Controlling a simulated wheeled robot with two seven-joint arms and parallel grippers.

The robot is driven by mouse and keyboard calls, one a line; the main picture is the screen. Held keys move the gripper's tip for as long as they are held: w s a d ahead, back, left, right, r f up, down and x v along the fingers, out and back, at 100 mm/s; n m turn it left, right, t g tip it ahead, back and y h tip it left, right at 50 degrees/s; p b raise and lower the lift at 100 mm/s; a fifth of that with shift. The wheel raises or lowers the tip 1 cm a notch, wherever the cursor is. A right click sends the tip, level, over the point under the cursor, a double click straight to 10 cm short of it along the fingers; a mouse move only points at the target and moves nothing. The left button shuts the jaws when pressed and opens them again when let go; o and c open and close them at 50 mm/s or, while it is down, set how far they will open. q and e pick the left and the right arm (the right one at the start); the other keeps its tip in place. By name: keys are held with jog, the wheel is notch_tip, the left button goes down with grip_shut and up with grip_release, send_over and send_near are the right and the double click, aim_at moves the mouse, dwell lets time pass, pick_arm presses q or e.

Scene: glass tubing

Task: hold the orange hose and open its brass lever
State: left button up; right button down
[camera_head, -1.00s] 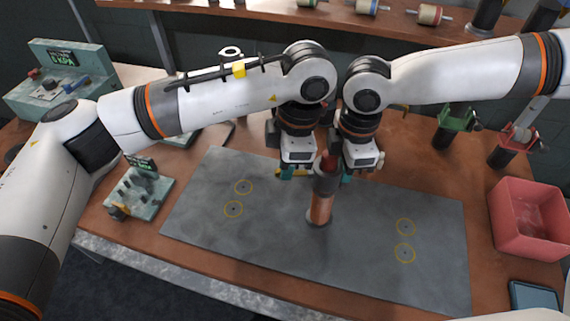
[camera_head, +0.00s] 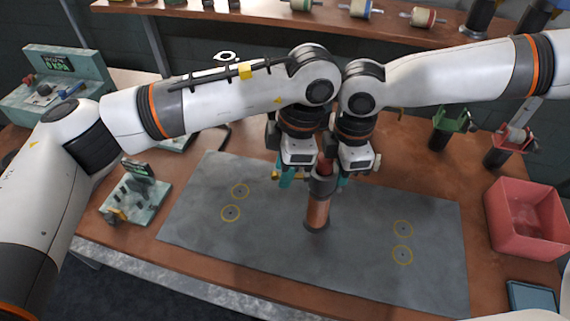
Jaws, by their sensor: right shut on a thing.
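A brown-orange upright cylinder (camera_head: 317,212) with a dark collar and a dark red top stands on the grey mat. I cannot make out a separate orange hose. A small yellow, brass-like piece (camera_head: 275,176) shows beside my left gripper (camera_head: 287,176); I cannot tell if it is the lever. The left gripper points down just left of the collar, with one teal fingertip showing; its opening is unclear. My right gripper (camera_head: 342,182) points down just right of the collar, close to it. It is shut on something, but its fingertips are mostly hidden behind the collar.
The grey mat (camera_head: 260,260) is bare around the cylinder, with yellow ring marks at both sides. A small teal panel (camera_head: 137,197) stands left and a pink bin (camera_head: 525,222) right. Green (camera_head: 452,122) and red (camera_head: 510,140) clamp-like stands are behind right. A shelf with spools runs along the back.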

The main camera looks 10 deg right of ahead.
aim_at(298, 176)
pick_arm(q)
notch_tip(298, 176, up, 12)
jog(key=d, duration=0.2)
jog(key=shift+d, duration=0.15)
jog(key=shift+f, duration=0.1)
pick_arm(e)
jog(key=c, duration=1.4)
grip_release()
jog(key=shift+r, duration=0.15)
notch_tip(298, 176, up, 7)
jog(key=shift+f, duration=0.2)
jog(key=shift+r, duration=0.65)
pick_arm(q)
jog(key=shift+f, duration=0.15)
